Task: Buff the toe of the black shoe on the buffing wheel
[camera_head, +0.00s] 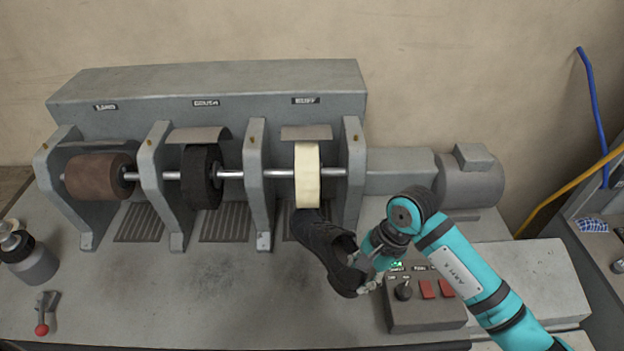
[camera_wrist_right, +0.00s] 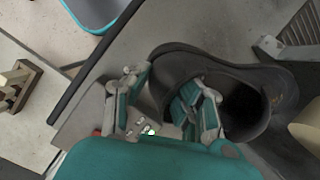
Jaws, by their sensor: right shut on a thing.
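The black shoe (camera_head: 322,243) is tilted in front of the cream buffing wheel (camera_head: 307,175), with its toe pointing up at the wheel's lower edge. The toe looks at or very near the wheel; I cannot tell if they touch. My right gripper (camera_head: 370,268) is shut on the shoe's heel end, at the lower right of the shoe. In the right wrist view, the gripper (camera_wrist_right: 168,98) has one finger outside the heel and one inside the opening of the shoe (camera_wrist_right: 285,85). The cream wheel (camera_wrist_right: 308,128) shows at the right edge there. My left gripper is out of view.
A brown sanding drum (camera_head: 98,177) and a black brush wheel (camera_head: 202,177) share the shaft to the left. A control box (camera_head: 424,315) with a knob and red switches stands below my right arm. A red-knobbed lever (camera_head: 44,315) and grey bottle (camera_head: 32,262) are at left.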

